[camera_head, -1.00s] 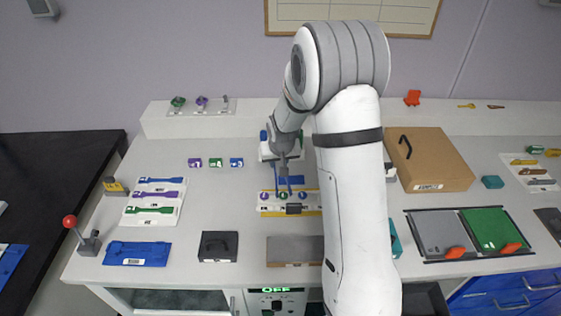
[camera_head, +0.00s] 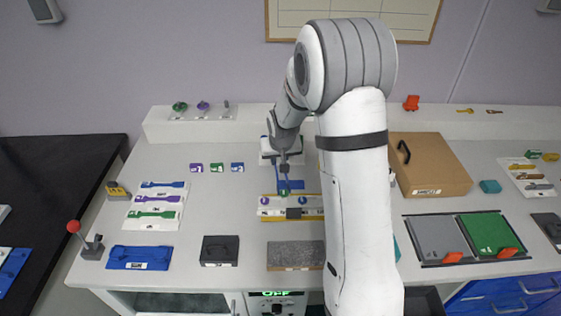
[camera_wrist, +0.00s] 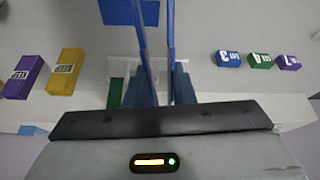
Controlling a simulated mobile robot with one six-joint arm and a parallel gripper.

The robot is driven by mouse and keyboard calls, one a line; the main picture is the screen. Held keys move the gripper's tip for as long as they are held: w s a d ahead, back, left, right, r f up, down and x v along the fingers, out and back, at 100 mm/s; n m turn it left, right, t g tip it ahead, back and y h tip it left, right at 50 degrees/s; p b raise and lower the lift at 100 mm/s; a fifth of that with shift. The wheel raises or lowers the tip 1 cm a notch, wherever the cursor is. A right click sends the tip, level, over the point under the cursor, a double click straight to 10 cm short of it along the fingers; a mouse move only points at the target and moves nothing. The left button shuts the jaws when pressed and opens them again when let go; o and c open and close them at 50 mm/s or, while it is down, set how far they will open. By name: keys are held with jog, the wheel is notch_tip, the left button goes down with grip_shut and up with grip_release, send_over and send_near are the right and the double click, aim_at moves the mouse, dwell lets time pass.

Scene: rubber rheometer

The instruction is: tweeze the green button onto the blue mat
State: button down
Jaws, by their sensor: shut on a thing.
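My gripper (camera_head: 285,166) is shut on blue tweezers (camera_head: 284,181), which point down over the yellow-edged strip (camera_head: 270,215). The tweezers also show in the wrist view (camera_wrist: 146,55). The small green button (camera_head: 285,193) shows at the tweezer tips, just above its place between the purple and blue buttons; the gap at the tips is too small to make out.
A purple button (camera_head: 264,201) and a blue button (camera_head: 303,200) sit on the strip. A grey block (camera_head: 295,255) lies in front. A black box (camera_head: 219,251) and a larger blue tray (camera_head: 140,257) are left. A cardboard box (camera_head: 430,163) stands right.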

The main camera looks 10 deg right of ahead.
notch_tip(320, 180, up, 8)
jog(key=p, duration=0.3)
jog(key=shift+r+p, duration=0.25)
jog(key=shift+p, duration=0.1)
jog(key=s+f+m+b, duration=0.1)
jog(key=s+f+m+h+b, duration=0.1)
jog(key=s+m+b, duration=0.1)
jog(key=shift+b, duration=0.3)
dwell(0.5)
